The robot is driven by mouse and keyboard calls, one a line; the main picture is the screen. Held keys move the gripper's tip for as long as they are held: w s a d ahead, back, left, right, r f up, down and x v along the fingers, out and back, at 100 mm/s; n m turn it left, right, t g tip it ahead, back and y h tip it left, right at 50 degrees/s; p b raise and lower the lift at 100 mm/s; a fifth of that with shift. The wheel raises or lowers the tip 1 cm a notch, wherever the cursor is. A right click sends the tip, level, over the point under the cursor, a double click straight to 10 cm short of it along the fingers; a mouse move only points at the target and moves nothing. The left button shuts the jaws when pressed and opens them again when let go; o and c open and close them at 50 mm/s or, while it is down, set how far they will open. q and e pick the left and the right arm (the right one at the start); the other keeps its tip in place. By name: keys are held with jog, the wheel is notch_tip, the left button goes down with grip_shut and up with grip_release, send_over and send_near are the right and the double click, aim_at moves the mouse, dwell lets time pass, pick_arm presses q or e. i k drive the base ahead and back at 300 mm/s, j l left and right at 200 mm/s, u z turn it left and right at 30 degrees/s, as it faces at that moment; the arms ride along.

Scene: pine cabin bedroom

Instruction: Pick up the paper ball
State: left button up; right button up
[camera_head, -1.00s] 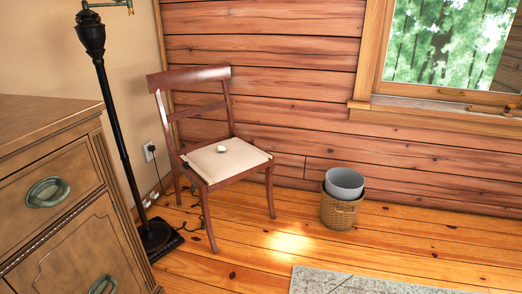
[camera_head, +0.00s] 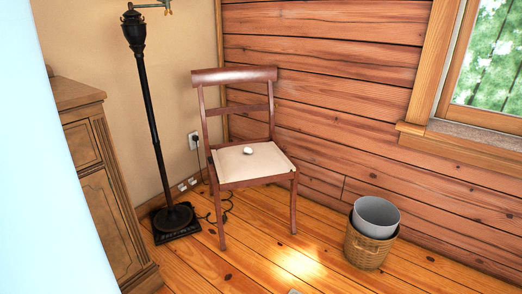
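The chair stands in the corner, facing roughly toward me. Neither of my grippers shows in the head view, and nothing touches the paper ball.
A black floor lamp (camera_head: 156,135) stands left of the chair, with cords on the floor. A wooden dresser (camera_head: 122,208) is at the left. A wicker basket (camera_head: 367,250) holding a grey bin (camera_head: 377,213) stands at the right. A pale blue surface fills the left edge. Floor before the chair is clear.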

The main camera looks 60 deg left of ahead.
aim_at(248, 150)
jog(key=i+j+u, duration=0.1)
jog(key=i+u, duration=0.5)
jog(key=u, duration=0.2)
jog(key=i+l+u, duration=0.1)
jog(key=i+u, duration=0.15)
jog(key=u, duration=0.15)
